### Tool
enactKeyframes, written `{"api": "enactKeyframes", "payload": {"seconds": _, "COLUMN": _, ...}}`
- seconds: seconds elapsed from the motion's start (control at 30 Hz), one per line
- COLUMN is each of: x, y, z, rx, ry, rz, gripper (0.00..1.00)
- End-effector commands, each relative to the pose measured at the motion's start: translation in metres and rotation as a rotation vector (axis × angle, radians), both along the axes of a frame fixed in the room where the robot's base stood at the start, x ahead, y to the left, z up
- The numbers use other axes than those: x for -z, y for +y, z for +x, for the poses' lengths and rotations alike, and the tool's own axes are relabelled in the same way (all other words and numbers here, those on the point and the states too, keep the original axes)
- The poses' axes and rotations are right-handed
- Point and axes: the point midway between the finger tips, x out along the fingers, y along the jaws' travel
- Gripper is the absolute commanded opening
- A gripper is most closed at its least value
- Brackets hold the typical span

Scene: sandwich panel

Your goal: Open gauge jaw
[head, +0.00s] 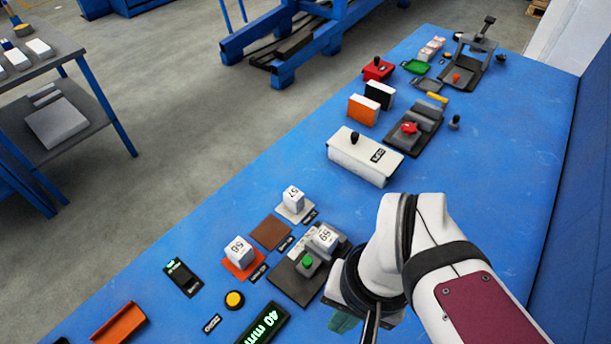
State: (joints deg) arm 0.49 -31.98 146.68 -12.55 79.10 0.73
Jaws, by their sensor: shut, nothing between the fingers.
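The gauge is a dark grey device (287,281) in the lower middle of the head view, with a green knob (308,261) on top. A white block marked 69 (325,238) sits at its far side; whether the jaw touches it I cannot tell. A display reading 40 mm (264,326) lies in front, cut by the lower edge. My gripper (357,322) is just right of the gauge, pointing down. It is shut and empty, partly hidden by my wrist and cut by the lower edge.
White numbered blocks stand on a white pad (287,213) and an orange pad (237,270); a brown pad (270,234) is bare. A yellow button (234,300), a black switch (183,277) and an orange tray (119,324) lie left. A white box (364,158) stands beyond.

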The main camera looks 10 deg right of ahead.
Motion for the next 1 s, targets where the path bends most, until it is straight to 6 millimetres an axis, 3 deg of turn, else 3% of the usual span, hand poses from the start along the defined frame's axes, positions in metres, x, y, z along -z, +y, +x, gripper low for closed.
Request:
{"api": "enactKeyframes", "payload": {"seconds": 0.07, "x": 0.0, "y": 0.0, "z": 0.0, "rx": 0.0, "ry": 0.0, "rz": 0.0, "gripper": 0.04}}
{"api": "enactKeyframes", "payload": {"seconds": 0.17, "x": -0.002, "y": -0.001, "z": 0.017, "rx": -0.048, "ry": 0.0, "rz": -0.017, "gripper": 0.22}}
{"api": "enactKeyframes", "payload": {"seconds": 0.27, "x": -0.001, "y": 0.001, "z": 0.071, "rx": -0.194, "ry": -0.013, "rz": -0.067, "gripper": 0.4}}
{"api": "enactKeyframes", "payload": {"seconds": 0.4, "x": 0.018, "y": 0.014, "z": 0.144, "rx": -0.393, "ry": -0.042, "rz": -0.127, "gripper": 0.41}}
{"api": "enactKeyframes", "payload": {"seconds": 0.5, "x": 0.03, "y": 0.022, "z": 0.17, "rx": -0.468, "ry": -0.056, "rz": -0.146, "gripper": 0.41}}
{"api": "enactKeyframes", "payload": {"seconds": 0.67, "x": 0.054, "y": 0.023, "z": 0.175, "rx": -0.486, "ry": -0.056, "rz": -0.151, "gripper": 0.41}}
{"api": "enactKeyframes", "payload": {"seconds": 1.0, "x": 0.151, "y": 0.023, "z": 0.173, "rx": -0.483, "ry": -0.052, "rz": -0.151, "gripper": 0.41}}
